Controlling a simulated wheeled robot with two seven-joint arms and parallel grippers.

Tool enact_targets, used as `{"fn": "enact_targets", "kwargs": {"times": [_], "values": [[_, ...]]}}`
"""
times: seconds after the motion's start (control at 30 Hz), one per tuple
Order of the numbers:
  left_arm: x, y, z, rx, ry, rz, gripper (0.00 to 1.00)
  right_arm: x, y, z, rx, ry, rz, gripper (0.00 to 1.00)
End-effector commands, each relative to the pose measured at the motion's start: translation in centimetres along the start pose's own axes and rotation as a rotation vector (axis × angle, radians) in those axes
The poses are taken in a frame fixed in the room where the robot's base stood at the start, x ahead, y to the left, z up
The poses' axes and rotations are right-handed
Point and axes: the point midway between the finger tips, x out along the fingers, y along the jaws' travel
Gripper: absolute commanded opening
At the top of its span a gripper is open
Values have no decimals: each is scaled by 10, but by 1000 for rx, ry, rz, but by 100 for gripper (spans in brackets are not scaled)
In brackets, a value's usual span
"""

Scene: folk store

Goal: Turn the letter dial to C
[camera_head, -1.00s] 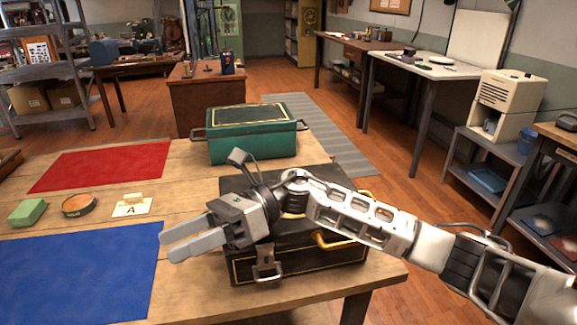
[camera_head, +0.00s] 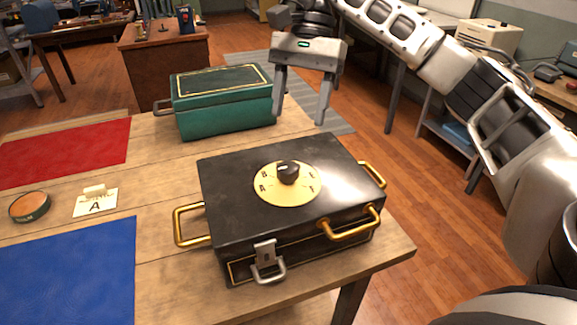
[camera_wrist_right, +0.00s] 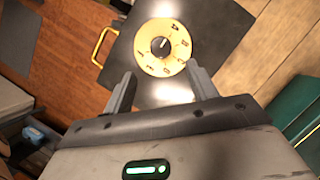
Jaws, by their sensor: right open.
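The letter dial (camera_head: 287,184) is a round brass plate with a dark knob (camera_head: 288,172) at its centre. It sits on the lid of a black box (camera_head: 340,168) with brass handles. Letters ring the plate, but I cannot read surely which one the knob points to. My right gripper (camera_head: 301,115) is open and empty, pointing down above and behind the box, apart from the dial. In the right wrist view the dial (camera_wrist_right: 162,48) shows beyond and between the open fingertips (camera_wrist_right: 163,82). My left gripper is not in view.
A green box (camera_head: 220,110) stands behind the black box. A red mat (camera_head: 65,150), a blue mat (camera_head: 70,270), a round tin (camera_head: 30,206) and a card marked A (camera_head: 96,203) lie on the table's left. The table ends right of the black box.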

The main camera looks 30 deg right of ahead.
Motion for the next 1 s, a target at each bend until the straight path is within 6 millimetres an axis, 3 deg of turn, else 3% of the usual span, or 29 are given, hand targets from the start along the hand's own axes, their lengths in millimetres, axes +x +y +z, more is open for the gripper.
{"fn": "enact_targets", "kwargs": {"times": [0.03, 0.2, 0.4, 0.6, 0.9, 1.0], "values": [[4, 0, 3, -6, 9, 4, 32, 18, 0, -1, -4, -4, 4, 58], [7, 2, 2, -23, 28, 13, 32, 53, 0, -1, -2, -4, 2, 58], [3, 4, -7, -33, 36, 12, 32, 81, 0, 1, 1, -1, 2, 58], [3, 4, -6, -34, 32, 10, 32, 95, 0, 1, 0, -1, -2, 58], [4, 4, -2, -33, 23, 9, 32, 97, 0, 1, 0, -1, -2, 58], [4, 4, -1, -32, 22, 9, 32, 97, -1, 1, 0, -1, -2, 30]]}}
